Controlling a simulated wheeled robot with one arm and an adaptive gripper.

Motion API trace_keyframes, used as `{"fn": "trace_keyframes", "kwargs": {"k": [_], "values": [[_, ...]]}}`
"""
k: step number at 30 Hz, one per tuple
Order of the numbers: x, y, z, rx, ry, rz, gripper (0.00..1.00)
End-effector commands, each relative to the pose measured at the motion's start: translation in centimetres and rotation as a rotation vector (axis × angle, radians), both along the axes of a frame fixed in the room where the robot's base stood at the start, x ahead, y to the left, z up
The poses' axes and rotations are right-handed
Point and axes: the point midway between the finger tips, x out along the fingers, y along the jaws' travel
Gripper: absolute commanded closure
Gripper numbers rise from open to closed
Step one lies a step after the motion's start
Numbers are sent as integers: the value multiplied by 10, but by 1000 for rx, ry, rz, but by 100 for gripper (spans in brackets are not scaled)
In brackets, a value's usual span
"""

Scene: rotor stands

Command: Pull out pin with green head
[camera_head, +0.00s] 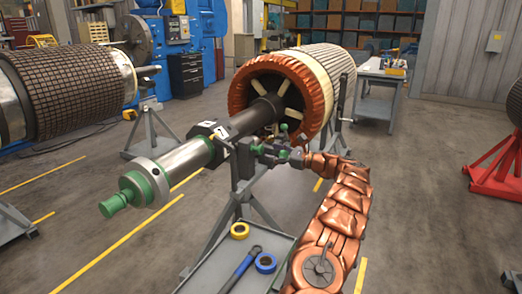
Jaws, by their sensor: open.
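My gripper (258,149) is at the end of my copper-coloured arm, at the middle of the view. It points left, close to the rotor stand (240,185) under the dark shaft. A small green knob (284,127) shows just above the gripper, in front of the copper winding; it may be the pin's green head, but it is too small to be sure. The pin's body cannot be made out. The jaws are small here and appear empty. Whether they touch the stand cannot be told.
The rotor (315,80) lies on the stand, its shaft (180,160) reaching left to a green end (115,203). A grey cart (225,265) below holds yellow and blue tape rolls and a blue-handled tool. Another rotor (70,90) stands left. Open floor lies right.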

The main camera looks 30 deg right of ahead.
Motion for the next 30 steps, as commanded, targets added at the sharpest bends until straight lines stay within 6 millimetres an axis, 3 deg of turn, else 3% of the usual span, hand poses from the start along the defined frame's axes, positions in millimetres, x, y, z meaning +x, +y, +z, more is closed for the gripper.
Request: {"fn": "trace_keyframes", "kwargs": {"k": [12,23,30], "values": [[45,27,0,-2,2,0,35],[49,30,0,-1,0,0,35],[49,30,0,-2,1,-1,58]]}}
